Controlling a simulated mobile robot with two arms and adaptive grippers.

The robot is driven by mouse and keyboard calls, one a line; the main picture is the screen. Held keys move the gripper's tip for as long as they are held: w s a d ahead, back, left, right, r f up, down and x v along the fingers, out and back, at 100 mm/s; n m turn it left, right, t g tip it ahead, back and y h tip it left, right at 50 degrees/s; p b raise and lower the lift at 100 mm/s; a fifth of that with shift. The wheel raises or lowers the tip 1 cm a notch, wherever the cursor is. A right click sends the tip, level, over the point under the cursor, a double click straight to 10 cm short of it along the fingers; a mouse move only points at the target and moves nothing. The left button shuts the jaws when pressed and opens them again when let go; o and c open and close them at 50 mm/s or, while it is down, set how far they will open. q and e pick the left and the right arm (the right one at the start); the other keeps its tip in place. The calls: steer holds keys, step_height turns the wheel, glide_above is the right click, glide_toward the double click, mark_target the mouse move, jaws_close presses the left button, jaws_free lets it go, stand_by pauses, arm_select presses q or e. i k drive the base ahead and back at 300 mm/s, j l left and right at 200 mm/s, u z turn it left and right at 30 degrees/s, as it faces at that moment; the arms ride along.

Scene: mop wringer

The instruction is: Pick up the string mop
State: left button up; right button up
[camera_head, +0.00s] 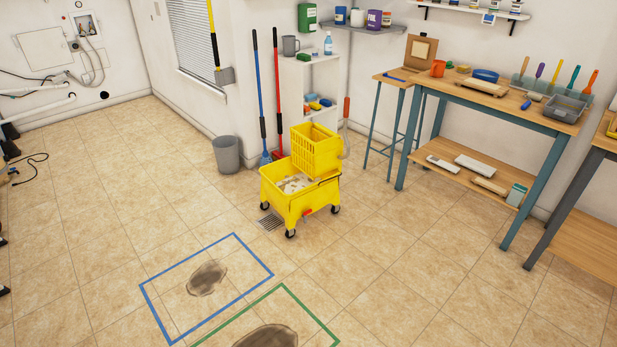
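No string mop can be made out for certain. A blue-handled tool (257,85) and a red-handled tool (276,85) lean upright side by side at the wall corner, heads on the floor. Behind the yellow wringer (315,150) is a pale upright piece with a red grip (347,108); its lower part is partly hidden, and I cannot tell what it is. The wringer sits on a yellow wheeled bucket (292,208) with whitish patches inside. Neither of my grippers is recognisable in this view.
Blue (236,235) and green (282,287) floor outlines surround dark stains in front of the bucket. A grey bin (227,154) and white shelf (296,80) stand behind. Workbenches (510,110) line the right. A dark cable (30,165) lies far left. Left-centre floor is clear.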

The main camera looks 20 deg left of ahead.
mark_target(266, 159)
steer(key=i+j+u, duration=0.6)
steer(key=i, duration=0.15)
steer(key=i+j+u, duration=0.2)
steer(key=i, duration=0.65)
steer(key=i+j+u, duration=0.15)
steer(key=i, duration=0.7)
